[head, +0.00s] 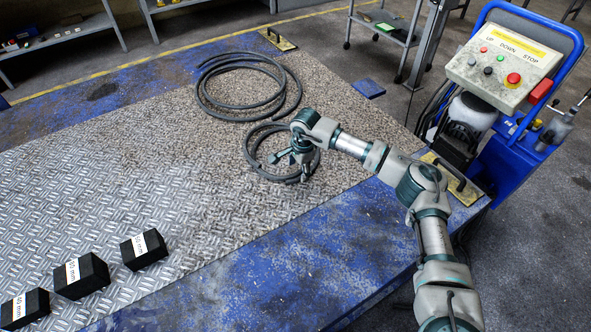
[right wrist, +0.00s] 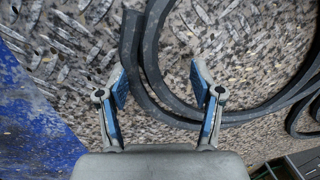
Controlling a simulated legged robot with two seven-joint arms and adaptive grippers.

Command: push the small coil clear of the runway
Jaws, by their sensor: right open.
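The small coil (head: 252,163) is a loop of dark hose lying on the worn tread-plate runway (head: 120,185), close to the larger coil. My right gripper (head: 291,161) is over the right part of the small coil, with its fingers apart. In the right wrist view, the coil's hose (right wrist: 151,62) passes between the two open fingers of the gripper (right wrist: 160,82). I cannot tell whether the fingers touch the hose. Part of the coil is hidden behind the gripper in the head view. My left gripper is not in view.
A larger hose coil (head: 205,95) lies just behind. Three black blocks (head: 80,276) with labels stand at the lower left. A blue control cart (head: 515,150) stands at the right. The blue border (head: 300,255) along the runway's near right edge is bare.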

